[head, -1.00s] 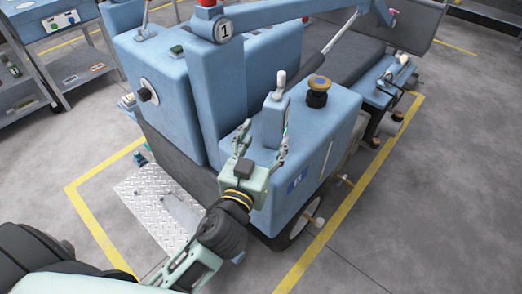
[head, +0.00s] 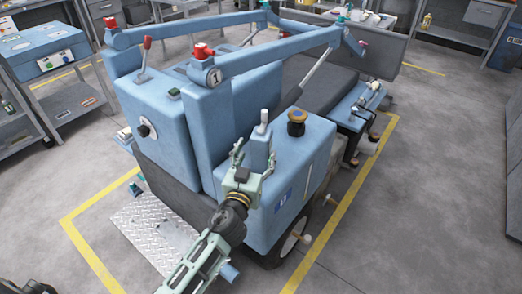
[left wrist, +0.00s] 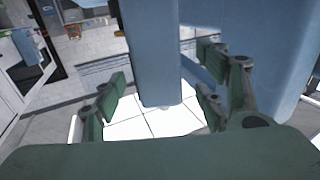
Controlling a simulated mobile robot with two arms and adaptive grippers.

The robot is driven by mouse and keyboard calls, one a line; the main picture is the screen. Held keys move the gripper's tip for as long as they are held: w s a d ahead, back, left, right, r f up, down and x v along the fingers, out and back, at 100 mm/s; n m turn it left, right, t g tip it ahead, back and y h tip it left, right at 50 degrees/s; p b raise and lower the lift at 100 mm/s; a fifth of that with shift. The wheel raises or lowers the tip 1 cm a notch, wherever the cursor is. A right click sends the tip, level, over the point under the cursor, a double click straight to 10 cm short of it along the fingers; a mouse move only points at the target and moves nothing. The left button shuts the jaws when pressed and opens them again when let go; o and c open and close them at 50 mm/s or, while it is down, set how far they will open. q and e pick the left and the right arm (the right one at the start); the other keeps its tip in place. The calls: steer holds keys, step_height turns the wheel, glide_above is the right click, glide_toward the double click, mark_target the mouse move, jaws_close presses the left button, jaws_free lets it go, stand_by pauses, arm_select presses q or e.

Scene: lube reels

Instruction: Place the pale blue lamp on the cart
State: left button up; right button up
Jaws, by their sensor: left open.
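A small pale blue upright block with a grey knob on top (head: 261,147), which may be the lamp, stands at the near end of a large blue machine. My left gripper (head: 254,152) is open, with one finger on each side of the block. In the left wrist view, a tall pale blue body (left wrist: 150,50) rises between the open fingers, apart from both pads. I cannot tell for sure that it is the lamp. A grey shelved cart (head: 75,100) stands at the left. My right gripper is not in view.
The blue machine (head: 228,130) fills the middle, with red-capped arms above and a black-and-orange knob (head: 296,121) near the block. A blue case (head: 45,45) sits on the cart. Yellow floor lines (head: 85,250) surround the machine. Grey floor at right (head: 430,200) is clear.

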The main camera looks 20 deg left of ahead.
arm_select(q)
steer(key=w, duration=0.2)
steer(key=w+p, duration=0.1)
steer(key=shift+w+r, duration=0.25)
steer(key=shift+w, duration=0.05)
steer(key=shift+w+f, duration=0.2)
steer(key=shift+w, duration=0.55)
steer(key=shift+s, duration=0.1)
steer(key=shift+r, duration=0.1)
steer(key=shift+c, duration=1.1)
steer(key=c, duration=1.3)
jaws_close()
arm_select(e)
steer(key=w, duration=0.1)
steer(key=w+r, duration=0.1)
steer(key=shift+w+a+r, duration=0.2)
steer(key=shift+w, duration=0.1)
arm_select(q)
steer(key=shift+r, duration=0.15)
